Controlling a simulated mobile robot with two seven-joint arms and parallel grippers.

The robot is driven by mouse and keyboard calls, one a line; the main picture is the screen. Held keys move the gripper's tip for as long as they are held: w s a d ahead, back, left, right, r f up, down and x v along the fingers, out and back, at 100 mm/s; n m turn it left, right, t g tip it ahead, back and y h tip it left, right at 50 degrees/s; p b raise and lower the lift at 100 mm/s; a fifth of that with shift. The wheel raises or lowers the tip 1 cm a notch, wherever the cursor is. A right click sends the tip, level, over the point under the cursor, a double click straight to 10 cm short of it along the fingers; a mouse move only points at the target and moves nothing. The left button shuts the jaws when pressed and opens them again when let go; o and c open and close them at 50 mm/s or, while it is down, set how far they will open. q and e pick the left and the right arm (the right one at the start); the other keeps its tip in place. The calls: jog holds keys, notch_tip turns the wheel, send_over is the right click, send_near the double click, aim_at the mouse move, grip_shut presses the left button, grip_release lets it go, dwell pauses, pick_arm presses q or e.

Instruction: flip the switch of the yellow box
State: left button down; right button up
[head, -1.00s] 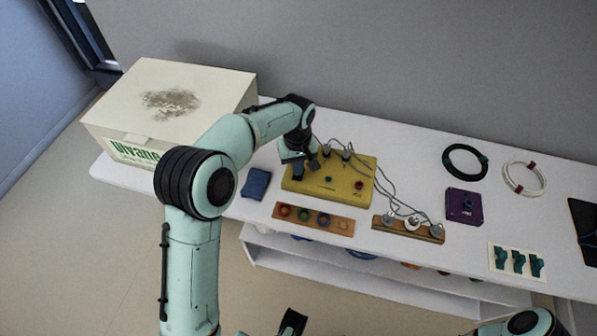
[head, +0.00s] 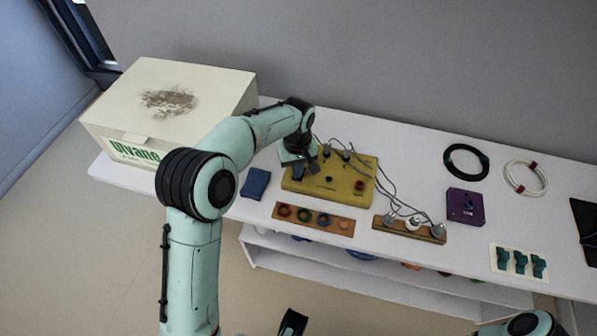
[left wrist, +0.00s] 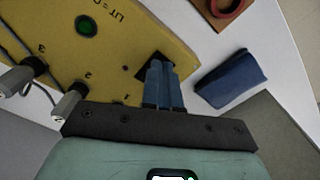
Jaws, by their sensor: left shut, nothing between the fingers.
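The yellow box (head: 338,192) lies on the white table, with a green button or lamp (head: 328,180) and a red knob (head: 359,185) on top. My left gripper (head: 298,174) is over its left end. In the left wrist view, the yellow box (left wrist: 45,22) fills the upper left and the green lamp (left wrist: 86,26) shows. The shut, empty blue fingers (left wrist: 160,72) are at a dark square patch (left wrist: 142,73) on the box, perhaps the switch. They partly cover it; I cannot tell whether they touch it or how it is set.
Grey plugs with cables (head: 347,154) sit along the box's back edge. A blue cloth-like block (head: 256,183) lies to its left, a wooden strip with coloured rings (head: 313,218) in front. A big cream carton (head: 172,96) stands at the far left.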

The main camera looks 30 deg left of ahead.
pick_arm(q)
jog(key=shift+r+p, duration=2.9)
jog(key=shift+r, duration=0.6)
jog(key=shift+f, duration=0.1)
